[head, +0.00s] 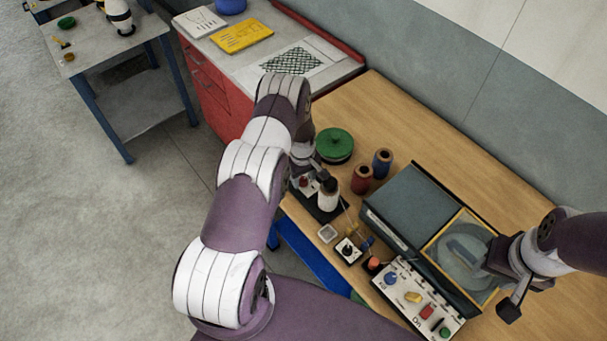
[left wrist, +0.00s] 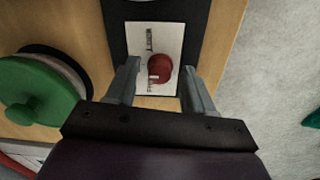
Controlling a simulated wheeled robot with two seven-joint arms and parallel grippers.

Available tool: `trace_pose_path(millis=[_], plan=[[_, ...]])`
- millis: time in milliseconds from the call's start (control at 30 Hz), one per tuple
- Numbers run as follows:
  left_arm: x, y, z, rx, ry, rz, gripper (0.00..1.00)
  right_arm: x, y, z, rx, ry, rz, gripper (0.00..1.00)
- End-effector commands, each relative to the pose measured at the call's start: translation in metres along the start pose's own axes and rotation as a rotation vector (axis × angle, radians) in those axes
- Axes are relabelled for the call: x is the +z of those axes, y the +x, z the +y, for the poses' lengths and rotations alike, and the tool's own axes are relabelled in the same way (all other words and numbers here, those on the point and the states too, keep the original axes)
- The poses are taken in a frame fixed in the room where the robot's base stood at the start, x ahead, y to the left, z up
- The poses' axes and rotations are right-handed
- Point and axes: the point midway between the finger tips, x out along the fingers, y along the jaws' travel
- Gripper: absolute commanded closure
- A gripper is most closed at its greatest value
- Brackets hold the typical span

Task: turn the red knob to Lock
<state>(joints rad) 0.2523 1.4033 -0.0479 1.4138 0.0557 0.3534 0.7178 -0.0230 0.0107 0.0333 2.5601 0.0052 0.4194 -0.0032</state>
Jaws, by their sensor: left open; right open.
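The red knob (left wrist: 161,67) sits on a white label plate (left wrist: 146,42) on a dark base in the left wrist view. Dark lettering runs above it and below it, too small to read surely. A pale mark shows at the knob's lower left side. My left gripper (left wrist: 160,68) is open, with one finger on each side of the knob and gaps between. In the head view the knob (head: 304,181) shows small beside my left gripper (head: 302,168), partly hidden by the arm. My right gripper (head: 498,280) is open and empty over the glass-lidded box at the right.
A green lidded pot (head: 334,144) stands close to the left gripper. Red (head: 361,180) and blue (head: 382,163) spools stand behind the black base (head: 324,212). A dark box with a glass lid (head: 462,247) and a switch panel (head: 412,298) lie to the right.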

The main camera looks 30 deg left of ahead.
Motion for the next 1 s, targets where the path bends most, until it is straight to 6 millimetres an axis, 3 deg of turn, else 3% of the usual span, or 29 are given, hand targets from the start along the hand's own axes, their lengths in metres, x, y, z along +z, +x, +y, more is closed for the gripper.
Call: trace_pose_path(millis=[167, 300, 333, 667, 1000], plan=[[0.0, 0.0, 0.0, 0.0, 0.0, 0.0, 0.51, 0.0, 0.0, 0.0, 0.0, 0.0, 0.0, 0.57], [0.0, 0.0, 0.0, 0.0, 0.0, 0.0, 0.96, 0.0, 0.0, 0.0, 0.0, 0.0, 0.0, 0.57], [0.0, 0.0, 0.0, 0.0, 0.0, 0.0, 1.0, 0.0, 0.0, 0.0, 0.0, 0.0, 0.0, 0.57], [0.0, 0.002, 0.0, -0.001, 0.035, -0.002, 1.0, 0.001, 0.007, 0.0, 0.0, 0.0, 0.0, 0.57], [-0.001, 0.005, 0.0, 0.0, 0.262, -0.007, 1.0, 0.005, 0.04, 0.0, 0.0, 0.0, 0.0, 0.57]])
